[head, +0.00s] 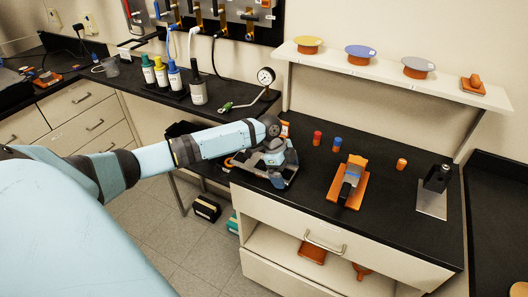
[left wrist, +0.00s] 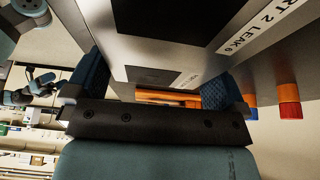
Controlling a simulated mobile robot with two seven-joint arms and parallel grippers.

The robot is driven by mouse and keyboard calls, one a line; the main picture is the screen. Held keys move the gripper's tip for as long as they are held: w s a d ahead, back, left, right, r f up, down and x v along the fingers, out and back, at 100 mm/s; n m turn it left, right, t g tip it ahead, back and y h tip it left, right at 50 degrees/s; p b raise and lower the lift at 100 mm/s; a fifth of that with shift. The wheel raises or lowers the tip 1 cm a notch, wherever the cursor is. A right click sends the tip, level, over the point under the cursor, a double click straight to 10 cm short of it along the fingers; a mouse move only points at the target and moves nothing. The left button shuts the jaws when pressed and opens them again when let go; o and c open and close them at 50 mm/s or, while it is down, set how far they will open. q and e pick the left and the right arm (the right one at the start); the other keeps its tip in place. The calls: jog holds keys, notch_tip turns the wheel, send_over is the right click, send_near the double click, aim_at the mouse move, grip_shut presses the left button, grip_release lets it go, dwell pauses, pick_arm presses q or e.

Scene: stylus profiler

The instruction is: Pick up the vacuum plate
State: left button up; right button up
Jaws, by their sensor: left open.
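A grey piece (left wrist: 155,45) with dark square faces and white label strips, part of the text reading "LEAK", fills much of the left wrist view; it appears to be the vacuum plate, though I cannot be sure. In the head view only a grey slab (head: 287,183) shows at the counter's front left, mostly hidden by my left gripper. My left gripper (head: 278,166) is low over it. In the left wrist view its blue-padded fingers (left wrist: 156,88) are open, with the grey piece between and beyond them. I cannot tell whether they touch it. My right gripper is not seen.
Right of the gripper stand a red-capped pot (head: 317,138) and a blue-capped pot (head: 337,144). An orange tray (head: 342,195) holds a grey tool. A metal stand (head: 432,203) is at the right. A shelf (head: 390,72) with coloured discs hangs above.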

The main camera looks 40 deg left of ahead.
pick_arm(q)
jog(key=c, duration=0.8)
notch_tip(320, 180, up, 20)
jog(key=shift+r+b, duration=0.25)
jog(key=shift+b, duration=0.3)
